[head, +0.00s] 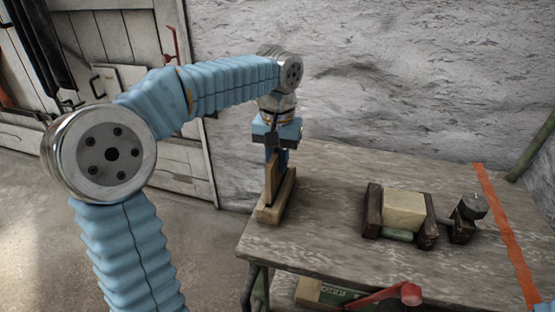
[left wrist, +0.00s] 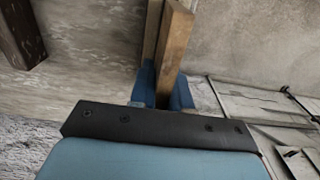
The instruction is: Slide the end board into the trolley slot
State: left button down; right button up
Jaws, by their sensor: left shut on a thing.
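My left gripper (head: 276,157) points down at the table's left end and is shut on a thin brown upright board (head: 271,180), likely the end board. A pale wooden base (head: 277,205) sits under and beside the board; I cannot tell whether the two touch. The left wrist view shows the board (left wrist: 176,50) between my blue fingers (left wrist: 163,92), with paler wood beside it. A low thing with dark ends and a cream block (head: 404,211) stands mid-table, perhaps the trolley; I see no clear slot.
A dark block with a grey ball (head: 473,207) stands right of the cream block. An orange strip (head: 508,240) crosses the table (head: 330,235) at the right. Bare tabletop lies between the wooden base and the cream block. A rough wall stands behind.

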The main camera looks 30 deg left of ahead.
aim_at(278, 174)
pick_arm(q)
jog(key=shift+f+b, duration=1.25)
jog(key=shift+f, duration=0.7)
jog(key=c, duration=1)
grip_release()
notch_tip(278, 174, up, 4)
jog(key=p, duration=0.4)
